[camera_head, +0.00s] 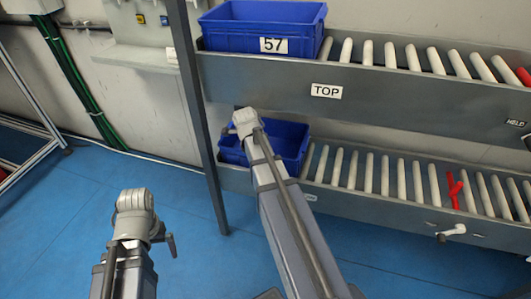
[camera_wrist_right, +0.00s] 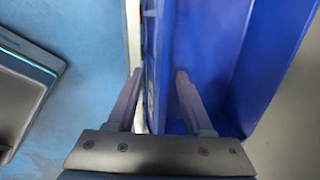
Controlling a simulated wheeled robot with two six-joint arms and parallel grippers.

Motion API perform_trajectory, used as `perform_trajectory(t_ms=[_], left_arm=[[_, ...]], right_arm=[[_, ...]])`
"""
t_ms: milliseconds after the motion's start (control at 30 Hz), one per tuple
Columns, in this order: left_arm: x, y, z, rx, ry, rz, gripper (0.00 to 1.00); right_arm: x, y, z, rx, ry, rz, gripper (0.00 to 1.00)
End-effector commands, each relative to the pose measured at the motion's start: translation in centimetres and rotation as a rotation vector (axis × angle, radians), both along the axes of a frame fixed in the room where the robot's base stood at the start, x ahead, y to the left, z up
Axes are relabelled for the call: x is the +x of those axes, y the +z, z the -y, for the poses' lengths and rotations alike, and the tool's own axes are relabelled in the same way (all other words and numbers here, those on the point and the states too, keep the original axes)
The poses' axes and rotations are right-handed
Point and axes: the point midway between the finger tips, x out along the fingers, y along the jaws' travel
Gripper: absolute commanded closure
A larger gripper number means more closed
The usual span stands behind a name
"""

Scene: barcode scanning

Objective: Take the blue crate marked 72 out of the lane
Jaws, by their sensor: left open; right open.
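A blue crate (camera_head: 288,140) sits at the left end of the lower roller lane (camera_head: 365,175). My right arm covers part of it and no number is readable, so I cannot confirm that it is 72. In the right wrist view, my right gripper (camera_wrist_right: 157,85) is open, with one finger on each side of the crate's wall (camera_wrist_right: 158,60). The fingers do not look closed on the wall. My left gripper (camera_head: 171,244) is open, low at the left over the floor and away from the crates; its fingers show only in part.
Another blue crate (camera_head: 262,12), marked 57, stands on the upper lane labelled TOP (camera_head: 326,91). A dark upright post (camera_head: 196,110) stands at the rack's left end. A red stop (camera_head: 454,188) stands among the lower rollers. The blue floor (camera_head: 60,225) at the left is clear.

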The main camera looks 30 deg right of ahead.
Motion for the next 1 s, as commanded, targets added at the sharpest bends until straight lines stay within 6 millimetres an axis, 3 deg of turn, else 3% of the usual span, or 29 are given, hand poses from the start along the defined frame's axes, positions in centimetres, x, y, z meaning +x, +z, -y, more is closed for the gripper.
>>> perform_trajectory(t_ms=[167, 633, 1000], left_arm=[[0.00, 0.12, -0.01, 0.000, 0.000, 0.000, 0.00], [0.00, 0.12, -0.01, 0.000, 0.000, 0.000, 0.00], [0.00, 0.11, -0.01, 0.000, 0.000, 0.000, 0.00]], right_arm=[[-0.01, 0.12, 0.00, 0.000, 0.000, 0.000, 0.49], [-0.01, 0.12, -0.01, 0.000, 0.000, 0.000, 1.00], [0.00, 0.11, 0.00, -0.001, 0.000, 0.001, 1.00]])
